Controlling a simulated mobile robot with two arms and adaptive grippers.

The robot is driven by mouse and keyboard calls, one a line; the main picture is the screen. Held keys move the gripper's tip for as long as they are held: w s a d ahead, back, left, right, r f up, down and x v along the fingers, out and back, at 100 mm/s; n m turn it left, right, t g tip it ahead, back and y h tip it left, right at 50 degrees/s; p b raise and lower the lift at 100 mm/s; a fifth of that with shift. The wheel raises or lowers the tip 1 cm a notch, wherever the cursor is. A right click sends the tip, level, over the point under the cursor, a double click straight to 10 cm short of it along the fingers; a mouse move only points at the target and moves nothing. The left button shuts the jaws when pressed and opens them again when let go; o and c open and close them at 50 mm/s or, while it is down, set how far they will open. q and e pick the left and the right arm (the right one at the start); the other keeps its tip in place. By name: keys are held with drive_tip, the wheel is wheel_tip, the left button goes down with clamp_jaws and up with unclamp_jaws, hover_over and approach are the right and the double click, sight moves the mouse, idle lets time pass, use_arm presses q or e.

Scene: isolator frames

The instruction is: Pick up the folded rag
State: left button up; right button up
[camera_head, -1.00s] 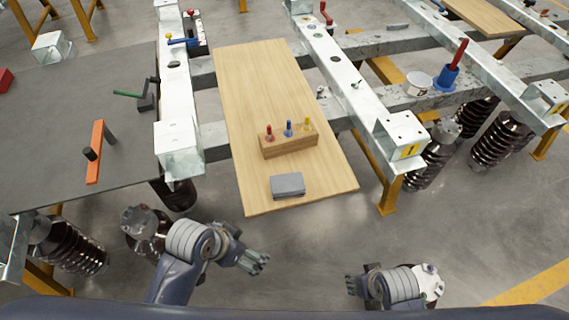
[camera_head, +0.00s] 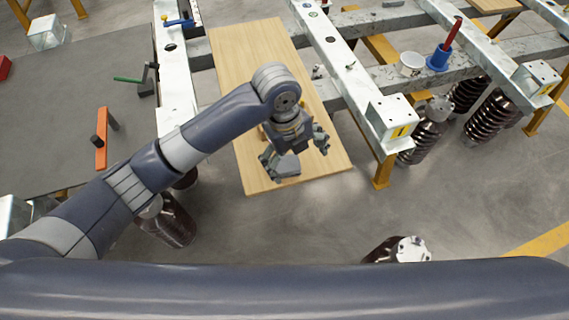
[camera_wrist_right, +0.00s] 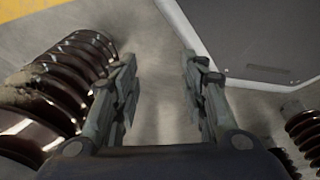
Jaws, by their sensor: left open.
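The folded rag (camera_head: 287,167) is a small grey rectangle lying near the front end of the wooden board. It is partly hidden by my left gripper (camera_head: 295,155). That gripper is open and points down, with its fingers spread over and around the rag. I cannot tell whether they touch it. My right gripper shows in the right wrist view (camera_wrist_right: 160,62), with its fingers apart and nothing between them. In the head view only part of my right arm shows at the bottom.
The wooden board (camera_head: 235,60) lies across the metal frame. A grey table (camera_head: 60,130) with an orange tool (camera_head: 101,140) is at left. A white cup (camera_head: 411,64) and blue holder (camera_head: 440,57) stand on the right frame.

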use_arm(q)
drive_tip(key=w+a+m, duration=0.1)
drive_tip(key=w+a+r+m+y, duration=0.2)
drive_tip(key=w, duration=0.1)
drive_tip(key=shift+a+m, duration=0.2)
drive_tip(key=shift+m, duration=0.2)
hover_over(284, 164)
drive_tip(key=f, duration=0.2)
drive_tip(key=w+f, duration=0.1)
drive_tip(key=f, duration=0.1)
drive_tip(key=shift+a+f, duration=0.1)
drive_tip(key=f, duration=0.2)
drive_tip(key=s+f+p, duration=0.1)
drive_tip(key=f, duration=0.1)
drive_tip(key=shift+w+f, duration=0.1)
drive_tip(key=shift+f, duration=0.6)
drive_tip(key=c, duration=1.1)
use_arm(e)
drive_tip(key=s+d+f, duration=0.1)
drive_tip(key=s+f, duration=0.1)
drive_tip(key=s, duration=0.4)
drive_tip(key=shift+s+d, duration=0.15)
drive_tip(key=shift+s, duration=0.25)
